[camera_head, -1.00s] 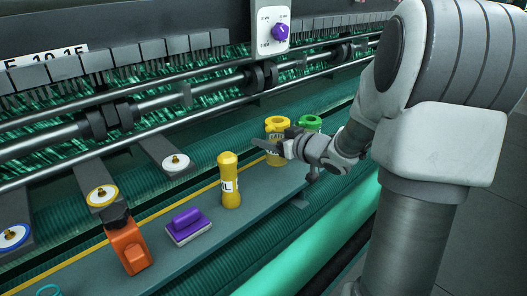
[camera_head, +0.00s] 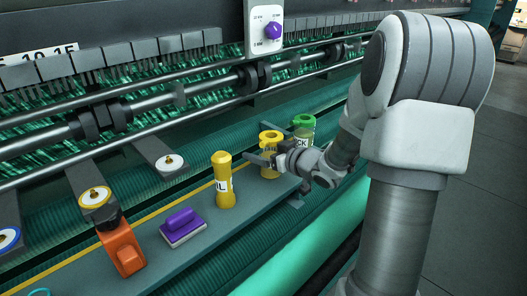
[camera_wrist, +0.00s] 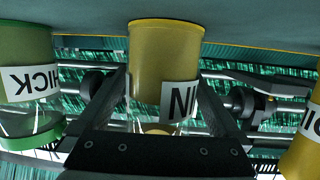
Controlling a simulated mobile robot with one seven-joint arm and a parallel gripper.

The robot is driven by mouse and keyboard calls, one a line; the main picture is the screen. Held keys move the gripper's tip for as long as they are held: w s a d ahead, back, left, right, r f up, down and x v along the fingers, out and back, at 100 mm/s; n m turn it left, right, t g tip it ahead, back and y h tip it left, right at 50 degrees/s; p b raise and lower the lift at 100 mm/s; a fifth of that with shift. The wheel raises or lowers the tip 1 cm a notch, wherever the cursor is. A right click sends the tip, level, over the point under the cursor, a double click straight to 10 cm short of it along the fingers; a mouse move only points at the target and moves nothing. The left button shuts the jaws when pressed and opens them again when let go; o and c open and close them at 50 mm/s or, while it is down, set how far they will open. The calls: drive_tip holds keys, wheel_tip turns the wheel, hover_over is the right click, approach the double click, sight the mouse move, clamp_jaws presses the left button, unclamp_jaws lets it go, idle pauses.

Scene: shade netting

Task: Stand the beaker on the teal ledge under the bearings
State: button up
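A yellow beaker-like vessel (camera_head: 271,139) with a ring-shaped rim stands on the grey-teal shelf (camera_head: 205,238). In the wrist view, which is upside down, this yellow vessel (camera_wrist: 165,55) bears a partly hidden label ending in "IN". My gripper (camera_head: 262,160) is low at its near side. In the wrist view the fingers (camera_wrist: 168,95) are spread, one on each side of the vessel; firm contact does not show. A similar green vessel (camera_head: 304,128), labelled "...ICK", stands to its right. A ribbed teal surface (camera_head: 130,175) runs below the black bearings (camera_head: 252,80).
A green roll (camera_head: 290,255) lies in front.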

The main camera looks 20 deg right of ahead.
drive_tip(key=shift+r, duration=0.1)
drive_tip(key=shift+s+d+r, duration=0.1)
drive_tip(key=shift+s, duration=0.05)
drive_tip(key=p+v, duration=0.1)
drive_tip(key=v, duration=1)
drive_tip(key=shift+s, duration=0.35)
drive_tip(key=shift+r, duration=0.1)
